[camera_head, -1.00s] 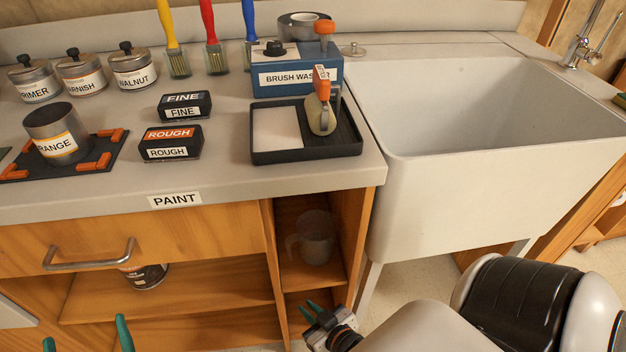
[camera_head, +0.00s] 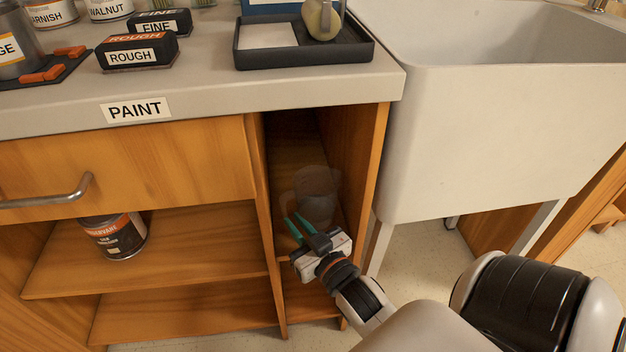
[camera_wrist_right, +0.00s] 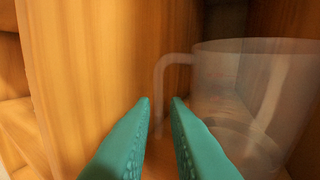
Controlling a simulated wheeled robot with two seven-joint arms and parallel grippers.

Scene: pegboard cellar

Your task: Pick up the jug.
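The jug (camera_head: 318,190) is clear and see-through and stands upright on the shelf of the narrow right-hand cubby under the counter. Its handle is on the left side. In the right wrist view the jug (camera_wrist_right: 240,100) fills the right side, with its handle (camera_wrist_right: 160,95) ahead of the gap between the fingers. My right gripper (camera_head: 298,228) is at the cubby opening, in front of the jug. Its green fingers also show in the right wrist view (camera_wrist_right: 159,100), open and with nothing between the tips. My left gripper is out of view.
Wooden walls (camera_head: 358,150) close in the cubby on both sides. The counter edge (camera_head: 220,95) overhangs it. A paint can (camera_head: 115,237) stands on the shelf to the left. The sink (camera_head: 480,140) is to the right.

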